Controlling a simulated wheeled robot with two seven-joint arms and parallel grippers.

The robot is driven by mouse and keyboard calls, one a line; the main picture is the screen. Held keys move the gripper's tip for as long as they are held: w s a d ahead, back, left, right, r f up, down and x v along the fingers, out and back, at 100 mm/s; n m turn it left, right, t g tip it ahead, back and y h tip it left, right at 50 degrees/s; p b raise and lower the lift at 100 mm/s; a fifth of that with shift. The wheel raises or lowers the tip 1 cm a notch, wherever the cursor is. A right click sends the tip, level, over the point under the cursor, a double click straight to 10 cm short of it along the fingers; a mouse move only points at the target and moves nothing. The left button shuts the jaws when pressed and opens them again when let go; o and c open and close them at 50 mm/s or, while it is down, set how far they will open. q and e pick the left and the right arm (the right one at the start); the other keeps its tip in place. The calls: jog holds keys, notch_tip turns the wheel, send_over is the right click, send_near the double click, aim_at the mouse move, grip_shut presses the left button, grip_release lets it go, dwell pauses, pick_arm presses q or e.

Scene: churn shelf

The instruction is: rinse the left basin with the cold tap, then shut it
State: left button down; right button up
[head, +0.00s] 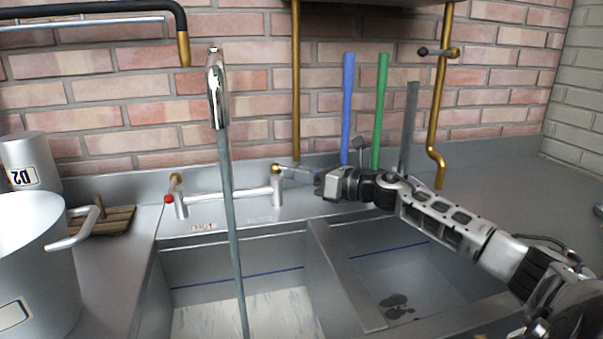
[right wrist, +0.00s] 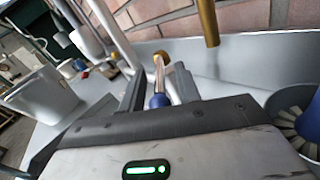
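The cold tap's lever (right wrist: 159,75) has a blue knob (right wrist: 158,100) and a brass end in the right wrist view. In the head view it sits on the right post (head: 277,190) of the tap bridge. My right gripper (head: 297,172) is at this lever, its fingers on either side of the blue knob, apparently without gripping it. The chrome spout (head: 215,95) hangs over the left basin (head: 190,262). A grey column, apparently running water (head: 234,230), falls from it into the basin. The basin floor has pale streaks. My left gripper is out of view.
The red-ended hot tap handle (head: 169,198) is left. The right basin (head: 420,262) has dark spots; a divider (head: 345,275) separates the basins. Blue (head: 347,100) and green (head: 379,105) handles and a brass pipe (head: 437,110) stand behind my right arm. Pots (head: 35,240) stand left.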

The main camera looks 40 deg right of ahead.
jog(key=shift+r, duration=0.1)
jog(key=shift+s+d, duration=0.25)
jog(key=shift+s, duration=0.2)
jog(key=v, duration=1.5)
dwell(0.5)
